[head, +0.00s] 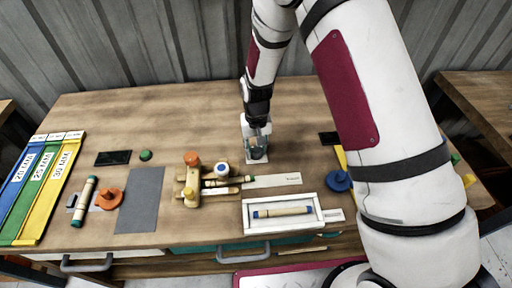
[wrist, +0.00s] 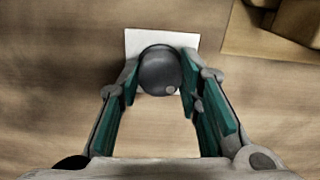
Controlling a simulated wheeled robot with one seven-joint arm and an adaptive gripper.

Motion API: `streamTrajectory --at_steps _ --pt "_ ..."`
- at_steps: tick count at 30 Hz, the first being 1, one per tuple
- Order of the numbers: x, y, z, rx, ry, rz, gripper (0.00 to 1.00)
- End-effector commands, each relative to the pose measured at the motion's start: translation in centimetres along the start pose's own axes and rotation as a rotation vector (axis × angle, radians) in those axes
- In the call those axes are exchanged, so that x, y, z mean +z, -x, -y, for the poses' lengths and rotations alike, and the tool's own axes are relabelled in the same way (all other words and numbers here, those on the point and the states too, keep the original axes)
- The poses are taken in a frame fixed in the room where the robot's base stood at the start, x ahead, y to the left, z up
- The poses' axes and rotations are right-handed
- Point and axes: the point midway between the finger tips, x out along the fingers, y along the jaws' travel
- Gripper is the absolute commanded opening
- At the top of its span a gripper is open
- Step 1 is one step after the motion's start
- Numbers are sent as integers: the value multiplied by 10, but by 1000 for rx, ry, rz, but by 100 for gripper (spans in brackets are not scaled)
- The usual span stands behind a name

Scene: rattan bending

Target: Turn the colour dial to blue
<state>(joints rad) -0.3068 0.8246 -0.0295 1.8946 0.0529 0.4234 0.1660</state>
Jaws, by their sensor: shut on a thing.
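The colour dial (wrist: 158,66) is a dark grey round knob with a small pale spot near its lower right edge. It stands on a white plate (wrist: 190,40) in the wrist view. My gripper (wrist: 160,76) points down over it, with a green-padded finger on each side, shut on the dial. In the head view my gripper (head: 257,138) is at the back middle of the table, over the white plate (head: 248,128). The fingers hide most of the dial there. No colour marks can be read on the plate, so I cannot tell which colour the dial points to.
A wooden fixture with an orange knob (head: 192,158) stands front left of my gripper. A white tray (head: 247,226) holding a rattan piece lies in front. A blue knob (head: 339,181) is at right. Coloured length strips (head: 50,185) lie far left. The table behind is clear.

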Motion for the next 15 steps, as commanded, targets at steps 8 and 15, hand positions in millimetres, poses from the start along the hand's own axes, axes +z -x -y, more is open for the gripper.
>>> streamTrajectory --at_steps 8,15 --pt "0 0 0 0 146 -1 4" --pt "-1 0 0 0 199 -1 4"
